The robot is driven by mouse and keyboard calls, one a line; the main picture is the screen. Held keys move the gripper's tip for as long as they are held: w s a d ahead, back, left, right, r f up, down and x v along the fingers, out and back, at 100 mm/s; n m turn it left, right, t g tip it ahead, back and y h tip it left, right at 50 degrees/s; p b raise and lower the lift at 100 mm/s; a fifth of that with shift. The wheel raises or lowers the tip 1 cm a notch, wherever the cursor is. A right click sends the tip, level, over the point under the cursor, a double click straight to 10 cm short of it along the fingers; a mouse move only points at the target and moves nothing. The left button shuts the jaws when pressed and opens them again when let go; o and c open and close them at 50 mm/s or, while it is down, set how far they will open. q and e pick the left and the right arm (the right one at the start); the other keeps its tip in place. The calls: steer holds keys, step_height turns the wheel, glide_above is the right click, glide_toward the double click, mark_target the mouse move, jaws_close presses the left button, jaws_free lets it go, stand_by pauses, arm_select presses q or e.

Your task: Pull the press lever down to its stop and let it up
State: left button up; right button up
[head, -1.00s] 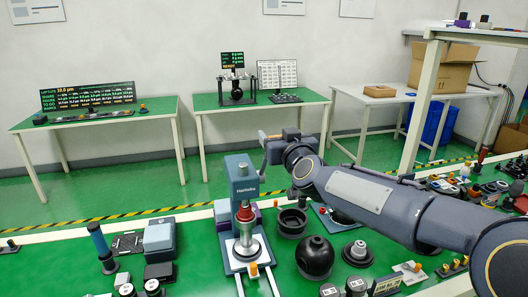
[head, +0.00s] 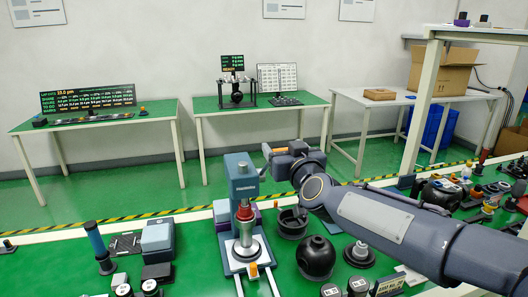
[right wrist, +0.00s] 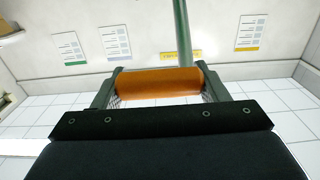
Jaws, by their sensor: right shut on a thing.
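The press (head: 241,180) is a blue-grey column on a white base in the head view, with a red collar (head: 244,213) on its silver ram. My right gripper (head: 268,152) is at the right of the press head, with its arm coming in from the right. In the right wrist view the right gripper (right wrist: 158,86) is shut on the orange lever handle (right wrist: 158,84), which lies crosswise between its fingers. A green-grey lever rod (right wrist: 182,35) runs up beyond the handle. In the head view the gripper hides most of the lever. My left gripper is not in view.
On the green bench around the press are a black ball-shaped part (head: 316,257), a dark ring-shaped part (head: 292,223), a blue-handled tool (head: 98,245) and a grey block (head: 157,237). Tables with displays (head: 95,98) stand behind, beyond the striped floor tape.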

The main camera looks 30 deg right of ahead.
steer(key=shift+s, duration=0.15)
steer(key=shift+s+a+f+b, duration=0.25)
steer(key=shift+s+f+b, duration=0.6)
steer(key=shift+f, duration=0.25)
steer(key=shift+s+a+f+b, duration=0.1)
steer(key=shift+s+f+b, duration=0.3)
steer(key=shift+f+b, duration=0.15)
steer(key=shift+s+a+f+b, duration=0.1)
steer(key=shift+s+f+b, duration=0.3)
steer(key=shift+f, duration=0.25)
steer(key=f+b, duration=0.2)
steer(key=shift+s+a+f, duration=0.15)
steer(key=shift+s+f, duration=0.15)
steer(key=shift+s, duration=0.05)
